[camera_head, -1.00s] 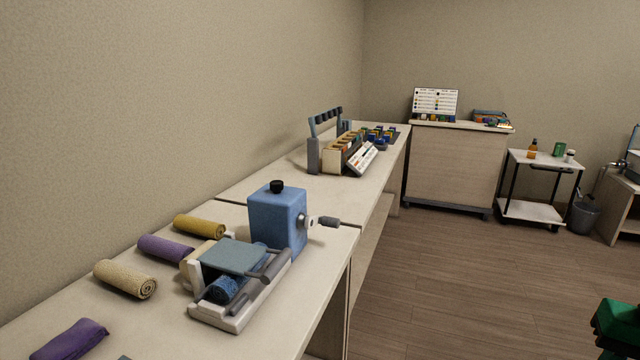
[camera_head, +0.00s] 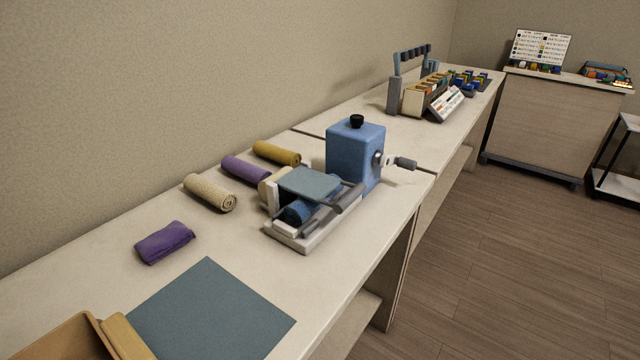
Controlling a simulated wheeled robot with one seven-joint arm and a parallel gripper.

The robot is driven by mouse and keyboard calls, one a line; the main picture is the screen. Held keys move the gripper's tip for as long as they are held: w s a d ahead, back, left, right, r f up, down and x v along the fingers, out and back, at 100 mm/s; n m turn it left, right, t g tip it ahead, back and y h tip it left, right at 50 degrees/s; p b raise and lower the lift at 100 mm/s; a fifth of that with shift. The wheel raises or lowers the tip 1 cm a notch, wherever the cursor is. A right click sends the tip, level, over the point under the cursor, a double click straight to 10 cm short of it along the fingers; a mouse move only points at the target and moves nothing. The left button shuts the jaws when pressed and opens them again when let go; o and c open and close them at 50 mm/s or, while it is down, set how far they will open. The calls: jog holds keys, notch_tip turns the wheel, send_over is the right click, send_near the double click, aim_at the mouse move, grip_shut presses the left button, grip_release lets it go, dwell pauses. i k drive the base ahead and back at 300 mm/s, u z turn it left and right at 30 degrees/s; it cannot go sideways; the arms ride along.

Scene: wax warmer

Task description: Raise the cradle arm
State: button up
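I cannot tell for sure which part is the cradle arm. A low grey-white device (camera_head: 292,238) stands on the near bench, with a grey-blue flat plate (camera_head: 308,183), a dark grey bar (camera_head: 348,197) along its right side and a blue roll (camera_head: 297,213) under the plate. Right behind it is a blue box (camera_head: 352,152) with a black knob on top and a grey-handled crank (camera_head: 404,163) on its right side. Farther back, a grey stand (camera_head: 394,97) carries a raised bar with several dark cylinders (camera_head: 413,52). My gripper is not in view.
Yellow (camera_head: 277,153), purple (camera_head: 245,169) and beige (camera_head: 210,193) rolls lie left of the device. A folded purple cloth (camera_head: 165,242), a blue-grey mat (camera_head: 212,312) and a brown tray (camera_head: 70,340) are nearer. Open wooden floor (camera_head: 480,270) lies right of the bench.

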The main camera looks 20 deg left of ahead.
aim_at(309, 184)
jog(key=u, duration=2.35)
jog(key=k, duration=1.05)
jog(key=z, duration=0.7)
jog(key=i, duration=1)
